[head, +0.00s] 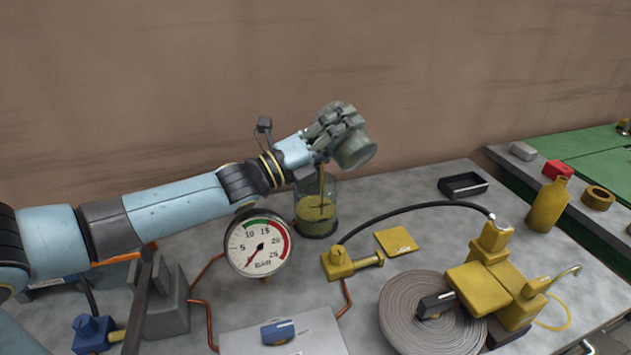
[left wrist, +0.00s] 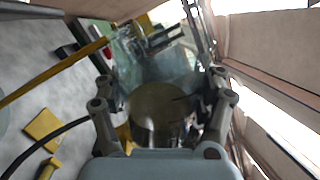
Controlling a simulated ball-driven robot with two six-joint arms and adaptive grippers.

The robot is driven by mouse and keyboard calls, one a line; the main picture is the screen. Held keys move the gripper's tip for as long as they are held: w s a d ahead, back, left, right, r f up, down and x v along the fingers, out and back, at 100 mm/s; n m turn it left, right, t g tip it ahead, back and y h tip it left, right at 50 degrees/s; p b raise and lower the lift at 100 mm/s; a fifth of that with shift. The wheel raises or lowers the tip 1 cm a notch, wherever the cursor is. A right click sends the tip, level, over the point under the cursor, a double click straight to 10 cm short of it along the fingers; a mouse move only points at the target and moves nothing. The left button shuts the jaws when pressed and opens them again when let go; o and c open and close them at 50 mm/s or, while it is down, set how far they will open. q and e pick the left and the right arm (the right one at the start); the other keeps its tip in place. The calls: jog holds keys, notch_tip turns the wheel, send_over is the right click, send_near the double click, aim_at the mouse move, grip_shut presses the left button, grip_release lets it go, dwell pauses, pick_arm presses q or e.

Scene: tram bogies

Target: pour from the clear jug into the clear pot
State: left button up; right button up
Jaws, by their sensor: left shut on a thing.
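My left gripper (head: 338,125) is shut on the clear jug (head: 356,151) and holds it strongly tilted above the clear pot (head: 316,212). A thin yellow stream (head: 322,180) runs down into the pot, which stands upright on the grey bench and has yellow liquid in its lower part. In the left wrist view, the jug (left wrist: 155,108) sits between the two fingers of the gripper (left wrist: 163,100), with yellowish liquid showing in it. The gripper's fingers hide part of the jug in the head view. My right gripper is not in view.
A pressure gauge (head: 258,243) stands just in front of the pot. A yellow fitting (head: 340,262) with a black hose is close at its right, near a yellow square plate (head: 397,241). A coiled hose (head: 400,310) and a black tray (head: 463,185) lie farther right.

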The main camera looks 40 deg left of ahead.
pick_arm(q)
jog(key=shift+a+r+n+y+p, duration=0.1)
jog(key=shift+r+n+y+p, duration=0.2)
jog(key=shift+n, duration=0.5)
dwell(1.0)
jog(key=shift+w+a+f+n+t+y, duration=0.1)
jog(key=shift+a+f+n+t+y, duration=0.1)
jog(key=shift+a+n, duration=0.3)
jog(key=shift+w+a+f+n+t+y, duration=0.1)
jog(key=shift+a+n+t, duration=0.1)
jog(key=shift+a+n, duration=0.3)
dwell(1.4)
jog(key=shift+a+r+n+y+p, duration=0.1)
jog(key=shift+r+n+y+p, duration=0.15)
jog(key=shift+n, duration=0.35)
jog(key=shift+r+n+y+p, duration=0.15)
jog(key=shift+n+p, duration=0.15)
jog(key=shift+n, duration=0.3)
dwell(0.7)
jog(key=shift+f, duration=0.1)
dwell(0.3)
